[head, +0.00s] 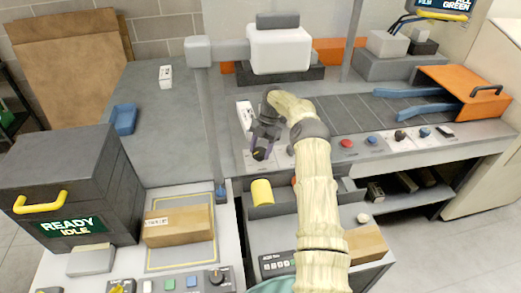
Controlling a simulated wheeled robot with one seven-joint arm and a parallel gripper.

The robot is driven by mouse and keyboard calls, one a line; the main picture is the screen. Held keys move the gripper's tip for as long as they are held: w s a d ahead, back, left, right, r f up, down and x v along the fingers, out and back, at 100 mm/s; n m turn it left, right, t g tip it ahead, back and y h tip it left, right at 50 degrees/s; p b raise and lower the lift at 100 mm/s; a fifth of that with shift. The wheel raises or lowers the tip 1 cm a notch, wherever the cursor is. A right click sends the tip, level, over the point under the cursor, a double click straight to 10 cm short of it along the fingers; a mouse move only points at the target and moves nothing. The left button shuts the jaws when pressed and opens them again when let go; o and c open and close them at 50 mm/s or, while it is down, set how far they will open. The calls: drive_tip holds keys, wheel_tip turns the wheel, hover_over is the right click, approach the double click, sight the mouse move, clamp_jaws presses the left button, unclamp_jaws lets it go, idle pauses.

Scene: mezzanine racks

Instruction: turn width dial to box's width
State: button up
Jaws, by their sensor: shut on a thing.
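My gripper (259,150) points down at the left end of the grey machine's sloped front panel (320,148). Its jaws are shut on what looks like a small dark dial there. The jaws and arm largely hide the dial, and I cannot read its setting or any scale. A closed brown cardboard box (180,227) with a white label lies inside a yellow outline on the bench at the lower left. A black knob (400,135) sits farther right on the same panel.
A red button (346,143) and a blue button (372,140) are right of my arm. A yellow cylinder (262,192) stands below my gripper. A dark cabinet (70,180) reading "READY IDLE" stands left. A grey post (209,120) rises left of my gripper.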

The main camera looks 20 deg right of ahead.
drive_tip(key=shift+n, duration=0.4)
drive_tip(key=o, duration=1)
drive_tip(key=shift+c, duration=0.2)
